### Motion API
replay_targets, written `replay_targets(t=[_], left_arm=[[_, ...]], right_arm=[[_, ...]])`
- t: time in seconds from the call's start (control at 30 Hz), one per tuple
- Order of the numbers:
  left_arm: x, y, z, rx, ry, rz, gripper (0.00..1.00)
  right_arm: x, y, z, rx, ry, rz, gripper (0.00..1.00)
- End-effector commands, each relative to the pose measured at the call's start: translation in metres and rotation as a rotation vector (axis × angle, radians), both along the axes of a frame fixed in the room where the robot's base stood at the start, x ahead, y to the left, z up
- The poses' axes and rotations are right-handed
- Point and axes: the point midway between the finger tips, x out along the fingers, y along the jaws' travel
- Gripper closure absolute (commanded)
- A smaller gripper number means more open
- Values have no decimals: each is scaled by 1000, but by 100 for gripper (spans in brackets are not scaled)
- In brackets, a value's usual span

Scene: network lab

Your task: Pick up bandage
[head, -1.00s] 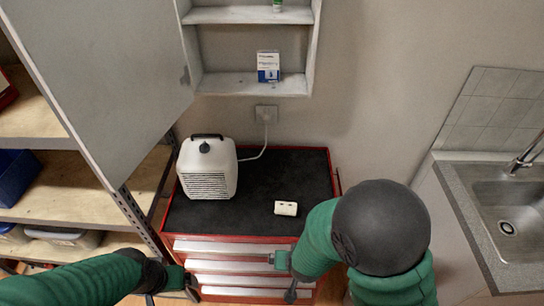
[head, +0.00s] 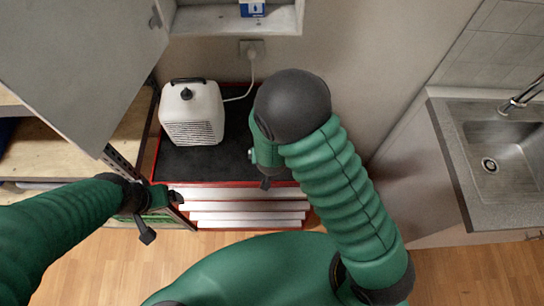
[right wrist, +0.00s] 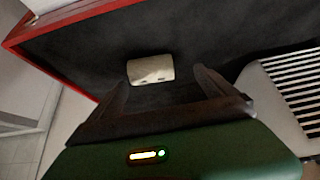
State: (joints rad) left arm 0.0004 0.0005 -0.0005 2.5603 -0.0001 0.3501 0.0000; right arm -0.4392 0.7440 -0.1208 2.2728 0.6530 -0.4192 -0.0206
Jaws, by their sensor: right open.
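The bandage (right wrist: 150,70), a small cream-white rounded block with dark marks, lies on the black top of the red cart (head: 190,163). In the head view my right arm hides it. My right gripper (right wrist: 161,78) is open, its two dark fingers pointing toward the bandage with one on either side in the picture. I see nothing between the fingers that they grip, and the remaining gap is hard to judge. In the head view the right gripper (head: 265,180) is partly covered by my arm. My left gripper (head: 163,216) is open and empty, left of the cart's front.
A white heater-like box (head: 193,113) stands on the cart's left, its cord running to a wall socket (head: 252,48). A wall cabinet (head: 235,22) with an open door (head: 85,60) hangs above. A sink (head: 505,155) is at right. Shelving (head: 60,155) stands at left.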

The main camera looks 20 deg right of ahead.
Motion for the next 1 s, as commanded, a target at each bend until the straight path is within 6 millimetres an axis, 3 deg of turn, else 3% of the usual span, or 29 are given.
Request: replay_targets(t=[0.33, 0.6, 1.0], left_arm=[[0, -1, -50, 0, -1, -1, 14], [0, -1, -47, 0, -1, -1, 14], [0, -1, -47, 0, -1, -1, 14]], right_arm=[[20, -11, -45, 0, -2, -2, 5], [25, -11, -44, -2, 1, 1, 7], [24, -13, -44, 1, 0, 1, 59]])
